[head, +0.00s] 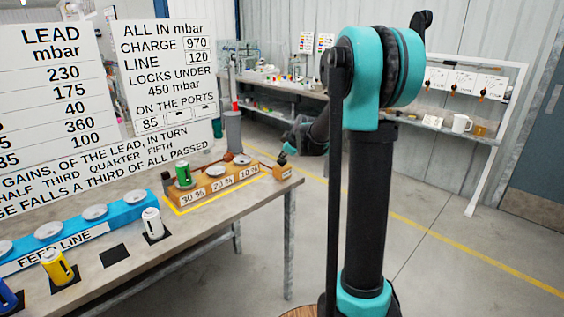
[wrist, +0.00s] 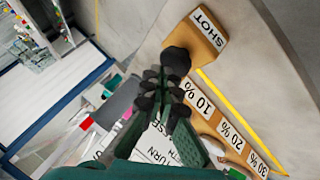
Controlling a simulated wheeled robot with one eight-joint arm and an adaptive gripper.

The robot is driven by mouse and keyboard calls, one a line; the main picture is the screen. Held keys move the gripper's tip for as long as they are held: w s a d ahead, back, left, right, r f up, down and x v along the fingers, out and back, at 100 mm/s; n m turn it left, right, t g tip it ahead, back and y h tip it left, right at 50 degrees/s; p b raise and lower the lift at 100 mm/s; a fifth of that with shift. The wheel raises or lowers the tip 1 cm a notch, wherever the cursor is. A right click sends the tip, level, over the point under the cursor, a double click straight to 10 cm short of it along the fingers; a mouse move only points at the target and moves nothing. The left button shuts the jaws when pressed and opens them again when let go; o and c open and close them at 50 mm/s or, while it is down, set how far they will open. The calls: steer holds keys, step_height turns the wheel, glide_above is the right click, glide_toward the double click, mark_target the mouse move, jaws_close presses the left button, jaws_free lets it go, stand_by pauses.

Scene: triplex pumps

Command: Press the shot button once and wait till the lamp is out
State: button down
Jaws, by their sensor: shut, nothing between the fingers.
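The shot button is a dark round knob (wrist: 176,60) on a wooden block with a white SHOT label (wrist: 208,29) in the wrist view. My gripper (wrist: 163,76) is shut and empty, its tips right beside the knob in that view; I cannot tell whether they touch it. In the head view the small SHOT block (head: 283,172) stands at the table's right corner, with my gripper (head: 287,150) close above it. I cannot make out a lit lamp for certain; a red piece (head: 235,104) shows above a grey cylinder (head: 233,132).
A wooden block (head: 215,186) labelled 30, 20 and 10 % holds a green canister (head: 183,174) beside the SHOT block. A blue feed line (head: 75,236), a white canister (head: 153,223) and a yellow canister (head: 57,267) stand nearer. Lettered boards (head: 165,75) rise behind.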

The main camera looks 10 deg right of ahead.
mark_target(283, 161)
steer(key=shift+f, duration=0.7)
stand_by(0.8)
steer(key=shift+r, duration=1.1)
steer(key=shift+r, duration=2.5)
steer(key=s+d+f+m+g+h, duration=0.1)
steer(key=s+f+m, duration=0.3)
steer(key=s, duration=0.9)
steer(key=s+d+f+m+g+h, duration=0.1)
steer(key=s+f+m, duration=0.3)
steer(key=s+f, duration=0.4)
steer(key=s+d+f+m+g, duration=0.2)
steer(key=s+f+m, duration=0.2)
steer(key=s, duration=1.6)
step_height(283, 161, down, 3)
steer(key=shift+m+g+h, duration=0.3)
steer(key=shift+h, duration=0.1)
